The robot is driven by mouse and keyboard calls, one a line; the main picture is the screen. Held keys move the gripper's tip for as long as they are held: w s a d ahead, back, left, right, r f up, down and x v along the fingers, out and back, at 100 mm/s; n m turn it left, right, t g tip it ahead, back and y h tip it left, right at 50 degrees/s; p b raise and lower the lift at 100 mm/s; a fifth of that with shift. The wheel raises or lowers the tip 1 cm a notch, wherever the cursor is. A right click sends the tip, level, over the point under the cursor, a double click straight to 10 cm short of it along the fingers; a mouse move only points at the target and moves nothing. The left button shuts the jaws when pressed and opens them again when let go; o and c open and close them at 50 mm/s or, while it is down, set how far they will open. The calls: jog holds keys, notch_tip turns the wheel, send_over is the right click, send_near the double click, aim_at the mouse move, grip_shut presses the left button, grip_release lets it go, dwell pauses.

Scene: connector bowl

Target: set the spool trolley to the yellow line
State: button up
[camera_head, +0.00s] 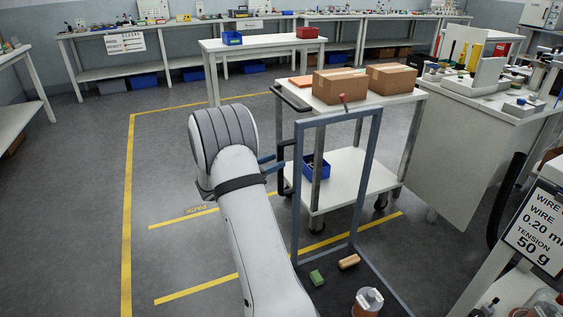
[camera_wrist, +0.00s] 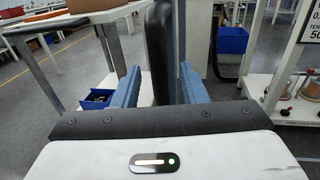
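The spool trolley has a blue-grey upright frame (camera_head: 371,150), a dark low deck (camera_head: 385,285) and a clear-topped spool container (camera_head: 367,301) on it. A black vertical grip bar (camera_wrist: 158,60) runs along its left post. My gripper (camera_head: 270,165) is at that post. In the wrist view its blue fingers (camera_wrist: 158,85) stand either side of the bar, with gaps showing; the gripper looks open around it. A yellow line (camera_head: 197,289) runs across the floor, partly hidden by my arm and the trolley. Another yellow line (camera_head: 180,219), near PACK lettering, lies farther back.
A white cart (camera_head: 345,170) with cartons (camera_head: 340,86) and a blue bin (camera_head: 316,167) stands just behind the frame. A workbench (camera_head: 465,150) and a sign stand (camera_head: 535,225) are at the right. Green (camera_head: 317,278) and orange (camera_head: 349,261) blocks lie on the deck. Floor at left is clear.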

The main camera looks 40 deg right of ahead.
jog(key=shift+s+d, duration=0.1)
jog(key=shift+d, duration=1.55)
jog(key=shift+c, duration=0.2)
grip_shut()
